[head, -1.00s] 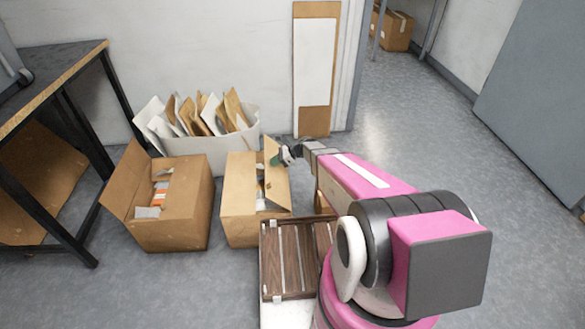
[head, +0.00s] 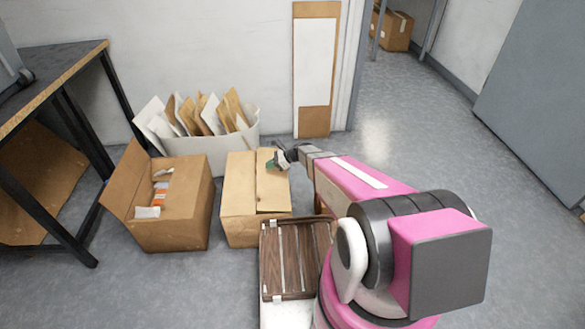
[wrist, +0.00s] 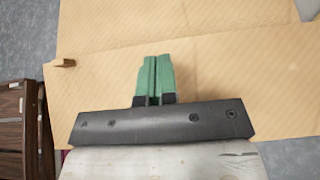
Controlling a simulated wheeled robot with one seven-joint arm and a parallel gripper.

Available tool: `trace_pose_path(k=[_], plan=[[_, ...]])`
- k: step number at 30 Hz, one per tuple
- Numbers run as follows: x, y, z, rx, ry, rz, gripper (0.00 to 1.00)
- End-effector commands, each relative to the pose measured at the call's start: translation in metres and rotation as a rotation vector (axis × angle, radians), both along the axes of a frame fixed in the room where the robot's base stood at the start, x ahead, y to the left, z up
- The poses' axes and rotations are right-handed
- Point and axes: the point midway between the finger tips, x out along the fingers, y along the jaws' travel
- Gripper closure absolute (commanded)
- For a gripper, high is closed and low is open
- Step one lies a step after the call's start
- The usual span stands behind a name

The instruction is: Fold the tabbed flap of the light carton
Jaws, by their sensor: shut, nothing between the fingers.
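The light carton (head: 238,190) stands on the floor in the middle of the head view. Its right flap (head: 272,192) now lies folded down across the top, close to level, beside the left part of the top. My gripper (head: 272,163) is over the far right part of this flap, touching or just above it. In the wrist view my gripper (wrist: 154,80) has its green fingers shut together with nothing between them.
A darker open carton (head: 170,225) with small items inside stands left of the light carton. A white bin (head: 225,150) of envelopes is behind. Open floor lies to the right.

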Motion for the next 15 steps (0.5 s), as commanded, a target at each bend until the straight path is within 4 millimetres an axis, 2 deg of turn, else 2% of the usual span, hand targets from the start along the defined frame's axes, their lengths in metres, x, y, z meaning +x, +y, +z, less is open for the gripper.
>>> trace_pose_path(k=[4, 15], plan=[[0.001, 0.005, -0.008, 0.0, 0.0, 0.0, 1.0], [0.0, -0.005, 0.003, 0.001, 0.0, -0.001, 1.0]])
